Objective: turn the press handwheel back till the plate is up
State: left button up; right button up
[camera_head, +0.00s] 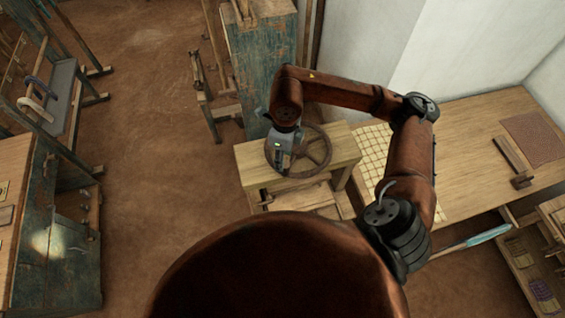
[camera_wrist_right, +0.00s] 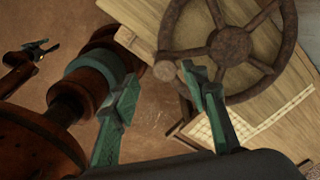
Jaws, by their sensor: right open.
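The press handwheel (camera_head: 322,150), a brown spoked wheel, lies flat above the pale wooden press top (camera_head: 250,170). It also fills the upper right of the right wrist view (camera_wrist_right: 231,46). Its round handle knob (camera_wrist_right: 165,71) stands at the rim. My right gripper (camera_wrist_right: 163,82) is open, with its green fingers apart and the knob between the tips in that picture; contact cannot be told. In the head view this gripper (camera_head: 283,146) is over the wheel's left rim. The press plate cannot be made out clearly. What seems to be my left gripper (camera_wrist_right: 40,48) is small, its jaws unclear.
A worn blue-green cabinet (camera_head: 262,62) stands behind the press. A long wooden table (camera_head: 480,125) with a gridded pale mat (camera_head: 370,145) is to the right. Another cabinet (camera_head: 70,230) stands at left. Brown floor (camera_head: 150,130) is open between them.

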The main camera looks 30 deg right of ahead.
aim_at(285, 164)
jog(key=shift+w+d+f, duration=0.1)
jog(key=shift+d+f, duration=0.1)
jog(key=shift+d, duration=0.1)
notch_tip(285, 164, down, 7)
jog(key=shift+f+p, duration=0.15)
jog(key=shift+p, duration=0.85)
jog(key=shift+c, duration=0.7)
jog(key=c, duration=0.3)
grip_shut()
